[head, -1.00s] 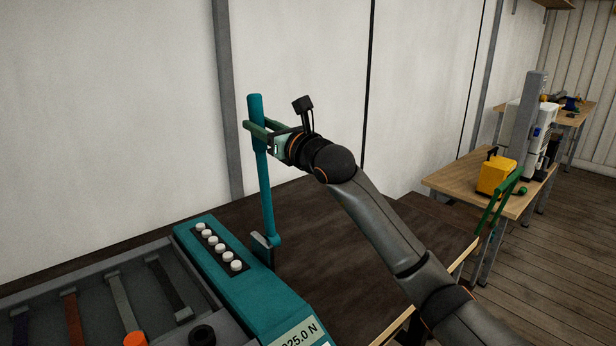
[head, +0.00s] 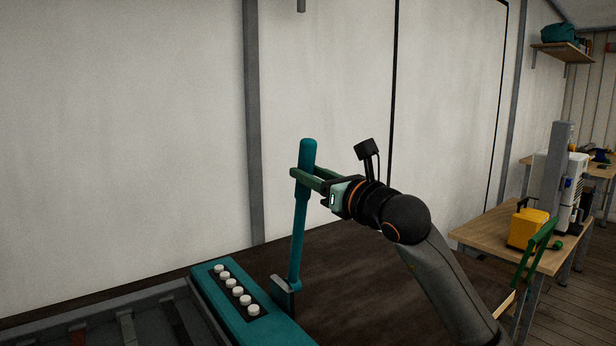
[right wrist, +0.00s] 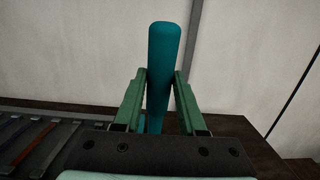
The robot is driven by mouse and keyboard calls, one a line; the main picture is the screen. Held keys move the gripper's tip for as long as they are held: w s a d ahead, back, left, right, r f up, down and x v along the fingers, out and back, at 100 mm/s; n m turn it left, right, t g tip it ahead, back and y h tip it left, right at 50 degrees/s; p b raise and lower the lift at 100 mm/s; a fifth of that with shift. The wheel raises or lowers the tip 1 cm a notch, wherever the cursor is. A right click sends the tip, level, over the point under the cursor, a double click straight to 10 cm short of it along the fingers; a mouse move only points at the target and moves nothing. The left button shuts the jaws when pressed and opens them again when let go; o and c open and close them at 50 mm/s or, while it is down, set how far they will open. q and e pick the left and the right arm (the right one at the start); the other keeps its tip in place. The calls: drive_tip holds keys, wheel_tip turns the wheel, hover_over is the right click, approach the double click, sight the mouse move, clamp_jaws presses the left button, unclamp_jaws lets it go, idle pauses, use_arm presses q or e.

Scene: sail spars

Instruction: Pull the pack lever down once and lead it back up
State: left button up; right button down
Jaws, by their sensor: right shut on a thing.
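The pack lever (head: 300,235) is a teal bar that stands nearly upright, leaning slightly right at its top, on a grey bracket (head: 284,293) beside the teal panel. My right gripper (head: 305,174) is shut on the lever near its top, with one green finger on each side. In the right wrist view the teal lever (right wrist: 160,65) stands between the two green fingers (right wrist: 160,85). My left gripper is not in view.
The teal panel (head: 215,296) carries several white knobs and borders a grey slotted tray (head: 90,305). The dark table top (head: 345,265) right of the lever is clear. A wooden bench (head: 490,228) with a yellow box (head: 527,226) stands further right.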

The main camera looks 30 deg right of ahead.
use_arm(q)
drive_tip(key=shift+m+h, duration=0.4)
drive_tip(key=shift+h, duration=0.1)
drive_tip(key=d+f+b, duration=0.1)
drive_tip(key=b, duration=0.1)
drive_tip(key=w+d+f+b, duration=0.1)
drive_tip(key=b, duration=0.1)
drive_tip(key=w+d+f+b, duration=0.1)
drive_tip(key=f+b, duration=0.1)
drive_tip(key=b, duration=0.1)
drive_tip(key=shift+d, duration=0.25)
use_arm(e)
drive_tip(key=s+f, duration=0.3)
drive_tip(key=s, duration=0.5)
drive_tip(key=shift+d, duration=0.3)
drive_tip(key=shift+s+f, duration=0.1)
